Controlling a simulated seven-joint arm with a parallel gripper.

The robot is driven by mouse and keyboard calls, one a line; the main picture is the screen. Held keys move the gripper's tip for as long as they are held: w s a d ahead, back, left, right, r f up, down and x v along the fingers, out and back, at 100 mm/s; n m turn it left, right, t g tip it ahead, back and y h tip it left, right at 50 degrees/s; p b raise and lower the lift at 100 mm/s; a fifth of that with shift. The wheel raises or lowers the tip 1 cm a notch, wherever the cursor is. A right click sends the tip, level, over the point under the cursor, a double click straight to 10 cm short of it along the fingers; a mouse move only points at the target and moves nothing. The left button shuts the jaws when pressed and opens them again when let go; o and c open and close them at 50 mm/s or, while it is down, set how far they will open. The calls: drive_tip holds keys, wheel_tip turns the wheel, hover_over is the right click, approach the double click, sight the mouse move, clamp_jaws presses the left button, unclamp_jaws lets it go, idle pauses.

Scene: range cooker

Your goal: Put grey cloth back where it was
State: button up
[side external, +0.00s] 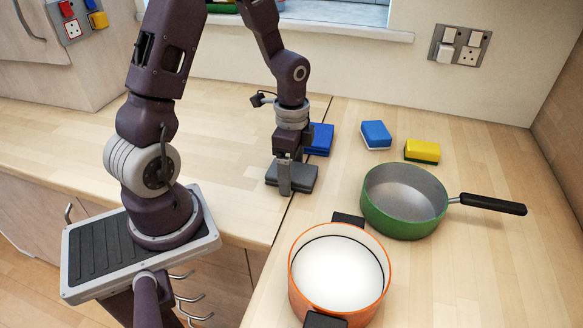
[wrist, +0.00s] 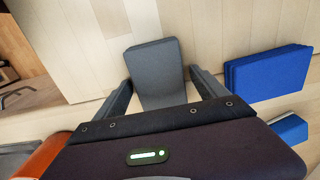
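The grey cloth (side external: 304,179) is a folded dark grey rectangle on the wooden counter, close to the seam between two worktops. In the wrist view the cloth (wrist: 153,58) lies flat between and just beyond my fingers. My gripper (side external: 285,178) points down at the cloth, with one finger showing in front of it in the side view. In the wrist view my gripper (wrist: 160,80) is open, with a finger on either side of the cloth and visible gaps. Whether the fingertips touch the counter is hidden.
A folded blue cloth (side external: 320,138) lies just behind the grey one. A blue sponge (side external: 376,134) and a yellow sponge (side external: 422,151) lie to the right. A green pan (side external: 405,222) and an orange pot (side external: 340,295) stand nearer. The counter left of the gripper is clear.

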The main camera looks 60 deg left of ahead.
wheel_tip(320, 180, up, 13)
drive_tip(key=s+d+r+n+t, duration=0.5)
drive_tip(key=s+d+r+n, duration=0.3)
drive_tip(key=s, duration=0.5)
drive_tip(key=shift+d+r+n+t, duration=0.3)
drive_tip(key=shift+d+n, duration=0.2)
drive_tip(key=shift+d, duration=0.65)
drive_tip(key=shift+s, duration=0.1)
